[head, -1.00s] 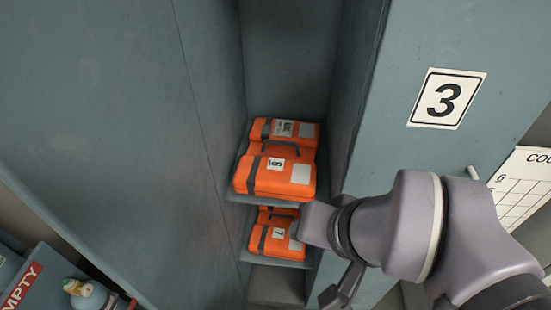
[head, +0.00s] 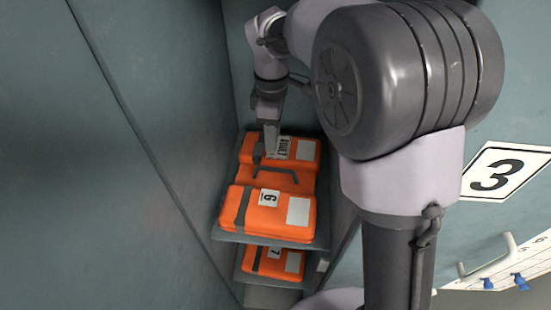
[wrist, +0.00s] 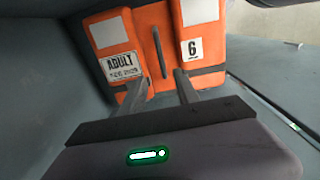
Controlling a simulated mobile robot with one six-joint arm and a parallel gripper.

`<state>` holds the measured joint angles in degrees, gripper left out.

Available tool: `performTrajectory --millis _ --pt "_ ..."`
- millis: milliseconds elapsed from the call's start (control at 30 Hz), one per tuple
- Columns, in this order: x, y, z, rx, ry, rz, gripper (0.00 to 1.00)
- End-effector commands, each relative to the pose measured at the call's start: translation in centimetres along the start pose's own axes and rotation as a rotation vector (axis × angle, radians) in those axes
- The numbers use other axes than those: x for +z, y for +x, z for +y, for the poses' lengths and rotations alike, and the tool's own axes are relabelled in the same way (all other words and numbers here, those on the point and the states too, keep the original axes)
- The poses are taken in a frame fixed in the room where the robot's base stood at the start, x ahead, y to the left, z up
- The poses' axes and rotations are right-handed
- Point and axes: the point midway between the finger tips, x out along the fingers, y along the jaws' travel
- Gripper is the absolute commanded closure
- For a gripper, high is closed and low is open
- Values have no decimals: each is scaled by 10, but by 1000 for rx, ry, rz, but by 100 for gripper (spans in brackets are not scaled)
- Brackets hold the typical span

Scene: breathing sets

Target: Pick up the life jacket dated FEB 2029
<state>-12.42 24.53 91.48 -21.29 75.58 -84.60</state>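An orange life jacket numbered 6 (head: 262,222) lies on the upper shelf inside the locker. It has grey straps, white patches and a dark carry handle. In the wrist view the same jacket (wrist: 150,22) shows a label (wrist: 122,65) reading ADULT, with a blurred date line that I cannot read surely. A second orange jacket numbered 7 (head: 262,262) lies on the shelf below, partly hidden. My gripper (wrist: 158,90) is open and empty, its fingers apart and pointing at jacket 6 near its handle. In the head view my gripper (head: 266,150) is over the jacket's back part.
Grey locker walls stand close on the left (head: 150,180) and right of the shelves. A panel numbered 3 (head: 497,173) is at the right, with a white board carrying blue pegs (head: 515,270) below it. The upper shelf's front edge (head: 270,242) sits just below jacket 6.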

Motion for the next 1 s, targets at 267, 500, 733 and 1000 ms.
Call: performTrajectory --millis 267,500,733,1000 --pt "1 74 0 0 2 1 62" --pt "8 113 -3 -2 5 0 62" --pt "8 133 -2 0 4 2 62" --pt "8 131 -2 1 4 2 88"
